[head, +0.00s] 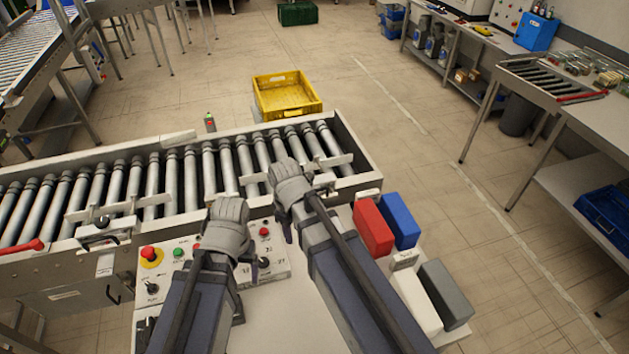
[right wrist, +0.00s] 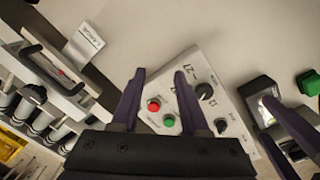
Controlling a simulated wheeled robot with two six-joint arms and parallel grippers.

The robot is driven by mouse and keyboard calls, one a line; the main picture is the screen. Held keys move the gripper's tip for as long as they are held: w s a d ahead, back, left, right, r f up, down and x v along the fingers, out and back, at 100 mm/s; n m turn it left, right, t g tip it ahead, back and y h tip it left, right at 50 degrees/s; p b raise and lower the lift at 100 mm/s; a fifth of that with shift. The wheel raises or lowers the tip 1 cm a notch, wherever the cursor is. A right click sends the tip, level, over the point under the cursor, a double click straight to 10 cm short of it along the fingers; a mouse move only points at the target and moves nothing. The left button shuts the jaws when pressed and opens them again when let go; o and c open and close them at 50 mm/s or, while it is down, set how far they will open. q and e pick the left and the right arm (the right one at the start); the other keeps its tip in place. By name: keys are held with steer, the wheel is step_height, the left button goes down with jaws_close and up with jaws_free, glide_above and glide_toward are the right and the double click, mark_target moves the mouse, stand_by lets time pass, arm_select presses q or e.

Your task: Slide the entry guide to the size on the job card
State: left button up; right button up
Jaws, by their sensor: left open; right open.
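The conveyor's right end carries guide rails (head: 335,162) over the rollers. In the right wrist view a slotted grey plate with a small red mark (right wrist: 60,72) sits at the conveyor edge, with a black knob (right wrist: 35,93) beside it. A white card (right wrist: 95,42) stands near the plate; its small lettering is not surely readable. My right gripper (right wrist: 159,74) is open and empty, above the control panel (right wrist: 215,85) and apart from the knob. My left gripper (head: 242,262) is over the control panel, open and partly hidden by its wrist. The right gripper's fingers are mostly hidden in the head view.
A red block (head: 373,228), a blue block (head: 400,220) and a grey block (head: 445,293) stand right of my right arm. A red emergency button (head: 149,254) is on the panel's left. A yellow crate (head: 288,97) stands beyond the conveyor. The visible rollers are empty.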

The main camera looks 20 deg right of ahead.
mark_target(315, 191)
arm_select(q)
step_height(315, 191, up, 7)
steer(key=p, duration=0.6)
arm_select(e)
steer(key=w+d+r+n, duration=0.3)
steer(key=w+d+n, duration=0.1)
steer(key=w+d, duration=0.1)
steer(key=w+d+r+n+t, duration=0.1)
steer(key=w+d+r+n, duration=0.3)
steer(key=w, duration=0.4)
steer(key=shift+d+n+t+y, duration=0.3)
steer(key=shift+d+n, duration=0.1)
steer(key=shift+d, duration=0.1)
arm_select(q)
steer(key=shift+f, duration=0.15)
arm_select(e)
steer(key=f+b, duration=0.2)
steer(key=w+f+b, duration=0.1)
steer(key=f+b, duration=0.4)
steer(key=b, duration=0.1)
steer(key=shift+w+f, duration=0.25)
steer(key=shift+f, duration=0.05)
arm_select(q)
step_height(315, 191, down, 8)
steer(key=shift+r, duration=0.25)
arm_select(e)
steer(key=shift+r, duration=0.1)
steer(key=shift+c, duration=0.4)
jaws_close()
